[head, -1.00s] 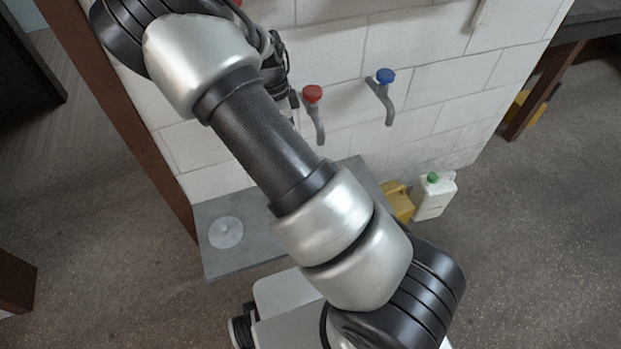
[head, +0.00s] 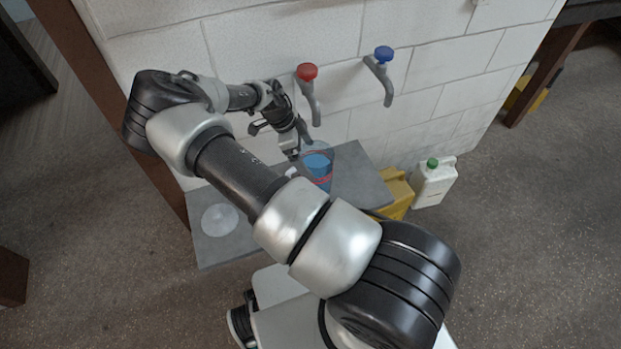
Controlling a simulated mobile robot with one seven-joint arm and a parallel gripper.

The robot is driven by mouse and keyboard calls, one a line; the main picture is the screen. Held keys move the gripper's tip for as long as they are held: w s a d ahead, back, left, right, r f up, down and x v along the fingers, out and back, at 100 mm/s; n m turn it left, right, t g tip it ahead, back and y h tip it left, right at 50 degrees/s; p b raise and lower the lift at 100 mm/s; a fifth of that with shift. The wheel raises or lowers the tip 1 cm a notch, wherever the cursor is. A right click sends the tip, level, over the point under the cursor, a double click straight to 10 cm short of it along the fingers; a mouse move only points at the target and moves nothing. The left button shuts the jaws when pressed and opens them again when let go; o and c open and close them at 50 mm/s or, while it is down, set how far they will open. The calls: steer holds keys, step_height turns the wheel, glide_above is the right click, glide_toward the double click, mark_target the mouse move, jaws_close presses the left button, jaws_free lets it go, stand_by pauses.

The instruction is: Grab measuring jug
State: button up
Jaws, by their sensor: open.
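The measuring jug (head: 317,166) looks clear with blue inside and red marks. It stands on the grey bench shelf below the red-topped tap, and my arm partly covers it. My gripper (head: 284,136) is open and points down, just left of the jug and a little above it in the picture. I see nothing held in it. The fingertips are small and dark here, and I cannot tell whether one touches the jug.
The grey shelf (head: 358,178) juts from a white block wall. A red-topped tap (head: 309,88) and a blue-topped tap (head: 381,70) stick out above it. A pale round disc (head: 219,219) lies at the left. Yellow (head: 396,196) and white (head: 434,183) canisters stand at the right.

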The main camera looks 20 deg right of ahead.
mark_target(315, 164)
steer(key=w+b+x, duration=0.1)
steer(key=x, duration=0.5)
steer(key=shift+s+d, duration=0.25)
steer(key=shift+f, duration=0.15)
steer(key=c, duration=1.8)
steer(key=shift+c, duration=1.1)
steer(key=shift+r, duration=0.2)
